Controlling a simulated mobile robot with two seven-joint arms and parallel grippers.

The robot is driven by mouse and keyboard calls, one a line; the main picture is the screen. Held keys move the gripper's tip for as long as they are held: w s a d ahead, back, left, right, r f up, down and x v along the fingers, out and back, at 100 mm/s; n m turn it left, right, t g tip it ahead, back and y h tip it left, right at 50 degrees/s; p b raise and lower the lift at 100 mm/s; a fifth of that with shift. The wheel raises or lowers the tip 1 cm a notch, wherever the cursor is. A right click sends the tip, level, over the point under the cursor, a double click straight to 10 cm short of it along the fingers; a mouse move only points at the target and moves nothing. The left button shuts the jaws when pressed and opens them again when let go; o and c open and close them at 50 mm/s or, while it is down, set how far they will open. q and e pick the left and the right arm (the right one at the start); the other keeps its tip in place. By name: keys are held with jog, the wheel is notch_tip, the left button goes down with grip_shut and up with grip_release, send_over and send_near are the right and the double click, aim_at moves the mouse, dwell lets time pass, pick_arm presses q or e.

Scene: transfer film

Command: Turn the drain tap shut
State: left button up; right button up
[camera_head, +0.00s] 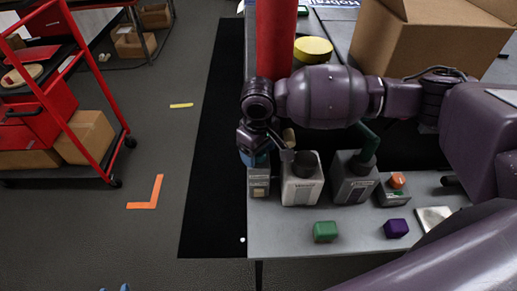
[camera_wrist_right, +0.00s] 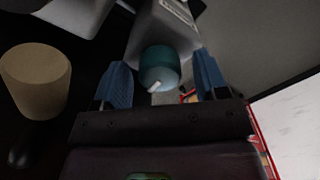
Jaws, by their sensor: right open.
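A small grey box (camera_head: 259,182) with a label stands at the left end of the row of fittings on the table. Its round teal knob (camera_wrist_right: 160,66) carries a white pointer mark and shows in the wrist view. The label is too small to read, so I cannot tell for sure that this is the drain tap. My right gripper (camera_wrist_right: 160,82) is open, its blue fingers on either side of the knob with gaps between. In the head view my wrist partly hides the knob. Small blue tips at the bottom left edge look like my left gripper's; its jaws are unclear.
Green (camera_head: 325,231) and purple (camera_head: 396,228) blocks lie in front. A red cylinder (camera_head: 275,40) and carton (camera_head: 425,45) stand behind.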

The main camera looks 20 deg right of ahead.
jog(key=c, duration=0.9)
jog(key=shift+c, duration=0.2)
jog(key=shift+n, duration=0.3)
jog(key=n, duration=1)
jog(key=shift+n, duration=2.1)
